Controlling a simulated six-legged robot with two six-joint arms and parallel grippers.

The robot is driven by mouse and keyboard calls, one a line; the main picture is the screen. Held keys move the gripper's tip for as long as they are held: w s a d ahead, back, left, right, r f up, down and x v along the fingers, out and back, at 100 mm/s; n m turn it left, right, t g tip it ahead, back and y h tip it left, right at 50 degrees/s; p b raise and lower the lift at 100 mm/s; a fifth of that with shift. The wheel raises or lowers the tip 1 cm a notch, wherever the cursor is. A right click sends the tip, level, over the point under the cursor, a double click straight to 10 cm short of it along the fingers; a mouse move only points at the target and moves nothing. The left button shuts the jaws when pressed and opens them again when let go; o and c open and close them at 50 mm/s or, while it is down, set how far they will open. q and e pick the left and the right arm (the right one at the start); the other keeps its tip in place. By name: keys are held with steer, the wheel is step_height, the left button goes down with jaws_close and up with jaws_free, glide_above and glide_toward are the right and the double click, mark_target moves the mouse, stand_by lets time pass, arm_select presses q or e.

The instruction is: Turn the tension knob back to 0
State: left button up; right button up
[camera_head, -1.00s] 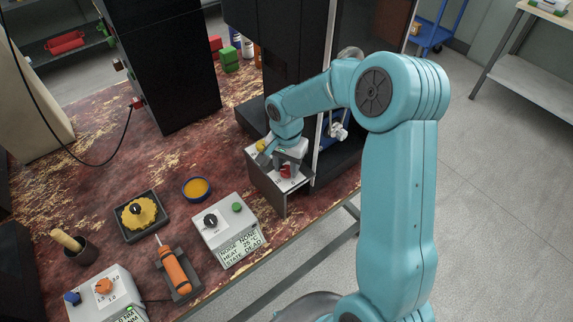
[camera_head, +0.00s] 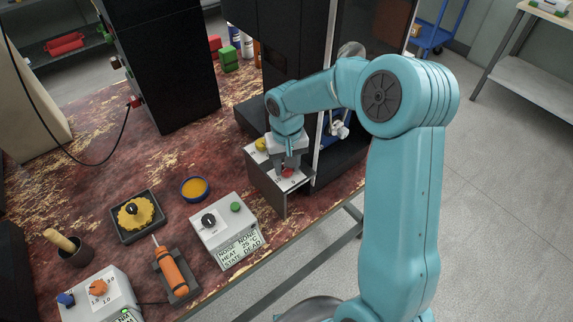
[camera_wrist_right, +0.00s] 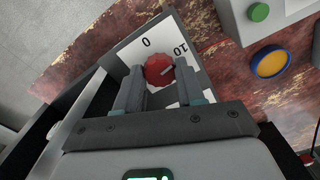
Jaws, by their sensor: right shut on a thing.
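The red round knob (camera_wrist_right: 158,67) sits on a white dial plate (camera_wrist_right: 139,48) marked 0 and 10. Its pale pointer line leans to the right in the wrist view, on the side of the 10 and away from the 0. In the head view the red knob (camera_head: 288,172) shows partly under my right gripper (camera_head: 286,168). My right gripper (camera_wrist_right: 159,72) is shut on the red knob, with one finger on each side. My left gripper is not in view.
A yellow knob (camera_head: 262,144) sits behind on the same box. A grey control box (camera_head: 224,225) with a NOISE, HEAT and STATE display, a blue-rimmed yellow dish (camera_head: 194,188) and an orange tool (camera_head: 172,272) stand to the left. A dark machine column rises behind the gripper.

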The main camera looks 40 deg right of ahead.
steer(key=n, duration=0.3)
steer(key=shift+r+n, duration=0.1)
steer(key=shift+n, duration=0.3)
steer(key=n, duration=0.3)
steer(key=shift+n, duration=0.3)
steer(key=n, duration=0.3)
steer(key=shift+n, duration=0.3)
steer(key=shift+d+n, duration=0.1)
steer(key=shift+n, duration=1.7)
steer(key=o, duration=1)
steer(key=shift+r, duration=0.1)
step_height(320, 180, up, 16)
steer(key=shift+r, duration=0.1)
